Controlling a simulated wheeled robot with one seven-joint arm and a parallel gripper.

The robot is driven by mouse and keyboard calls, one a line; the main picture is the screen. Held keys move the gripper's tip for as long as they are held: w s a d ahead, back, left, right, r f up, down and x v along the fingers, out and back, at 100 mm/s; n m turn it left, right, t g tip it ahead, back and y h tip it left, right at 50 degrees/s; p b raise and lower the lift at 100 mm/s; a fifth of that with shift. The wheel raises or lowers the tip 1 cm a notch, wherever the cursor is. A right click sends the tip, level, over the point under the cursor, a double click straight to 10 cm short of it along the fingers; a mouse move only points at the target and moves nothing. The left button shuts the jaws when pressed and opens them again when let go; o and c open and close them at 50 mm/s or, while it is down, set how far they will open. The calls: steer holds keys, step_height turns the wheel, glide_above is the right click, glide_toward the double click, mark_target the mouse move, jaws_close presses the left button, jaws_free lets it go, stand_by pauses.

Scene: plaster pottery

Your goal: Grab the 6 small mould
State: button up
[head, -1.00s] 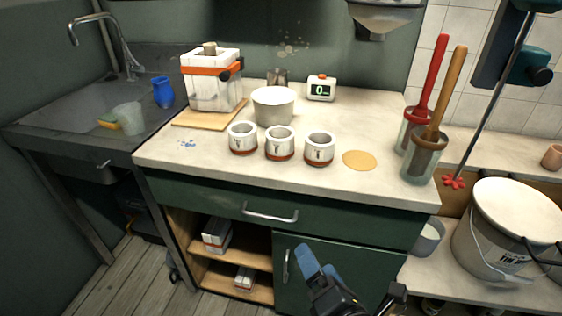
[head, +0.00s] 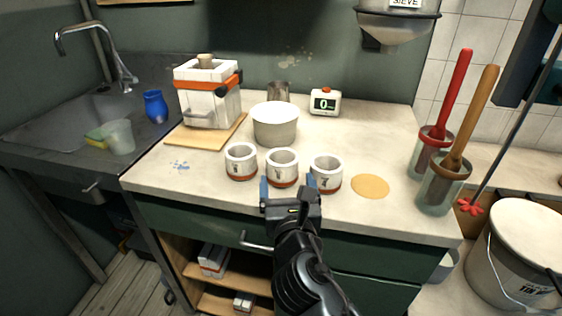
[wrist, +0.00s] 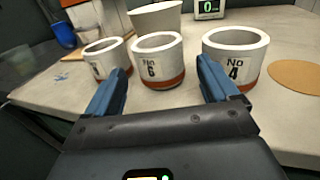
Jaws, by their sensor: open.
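Three small white moulds with reddish-brown bases stand in a row near the counter's front edge. The mould marked No 6 is the middle one (head: 281,168), and its label reads clearly in the wrist view (wrist: 158,66). The mould on the right (head: 326,174) is marked No 4 in the wrist view (wrist: 235,58). The left mould (head: 240,162) has a label I cannot read. My gripper (head: 288,190) is open and empty, with blue fingers in front of the No 6 mould. In the wrist view the fingers (wrist: 160,92) point towards it, one on each side, apart from it.
A larger white pot (head: 275,126) stands behind the moulds. A boxy white mould with an orange strap (head: 207,98) sits on a board at the left. A timer (head: 325,102) is at the back. A flat tan disc (head: 370,186) and jars with tools (head: 444,188) are at the right.

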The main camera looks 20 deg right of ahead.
mark_target(283, 170)
steer(key=x, duration=0.8)
steer(key=shift+w+a+f, duration=0.1)
steer(key=shift+w, duration=0.1)
